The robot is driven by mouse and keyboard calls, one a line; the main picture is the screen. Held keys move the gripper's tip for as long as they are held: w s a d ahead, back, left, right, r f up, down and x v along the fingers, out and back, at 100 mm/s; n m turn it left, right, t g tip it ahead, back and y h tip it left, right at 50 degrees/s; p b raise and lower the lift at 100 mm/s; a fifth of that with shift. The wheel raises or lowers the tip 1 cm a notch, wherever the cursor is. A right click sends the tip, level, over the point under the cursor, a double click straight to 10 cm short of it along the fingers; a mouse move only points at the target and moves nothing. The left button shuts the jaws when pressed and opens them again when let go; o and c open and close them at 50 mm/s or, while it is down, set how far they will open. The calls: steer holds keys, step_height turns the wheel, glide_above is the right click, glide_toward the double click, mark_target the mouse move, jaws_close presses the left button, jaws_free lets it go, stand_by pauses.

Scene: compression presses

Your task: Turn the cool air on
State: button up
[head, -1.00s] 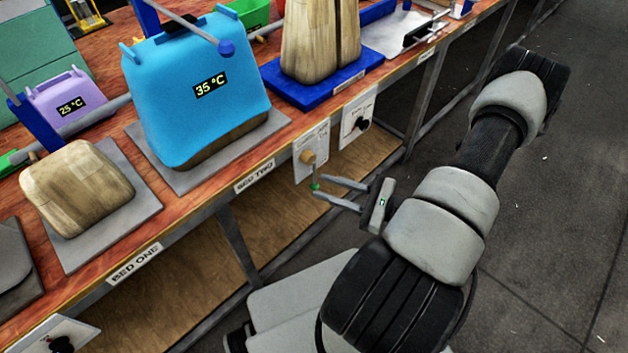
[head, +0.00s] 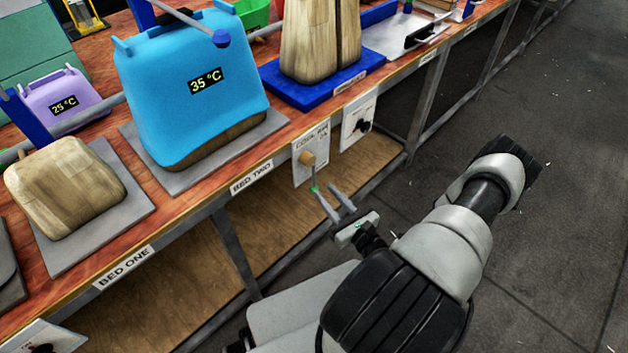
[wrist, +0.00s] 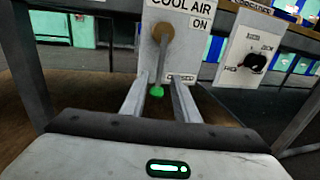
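The cool air panel (head: 310,160) is a white plate on the bench's front edge. A brown pivot knob (wrist: 163,33) sits on it, and a lever hangs down from the knob to a green tip (wrist: 156,91). In the wrist view "ON" shows to the right of the knob and "CLOSED" lower down near the right finger. My gripper (wrist: 160,80) is open, with its fingers left and right of the lever's lower end in that view. In the head view my gripper (head: 327,190) is at the green tip (head: 315,189); contact cannot be told.
A second panel with a black knob (head: 364,126) is close on the right. Above are the bench edge and a blue press bag (head: 190,110) reading 35 °C. A bench leg (head: 236,250) stands at left. The floor (head: 560,120) at right is clear.

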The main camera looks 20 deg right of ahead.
mark_target(315, 181)
steer(key=w, duration=0.4)
steer(key=w+a, duration=0.1)
steer(key=w, duration=0.2)
steer(key=shift+w+b, duration=0.1)
steer(key=shift+b, duration=0.3)
jaws_close()
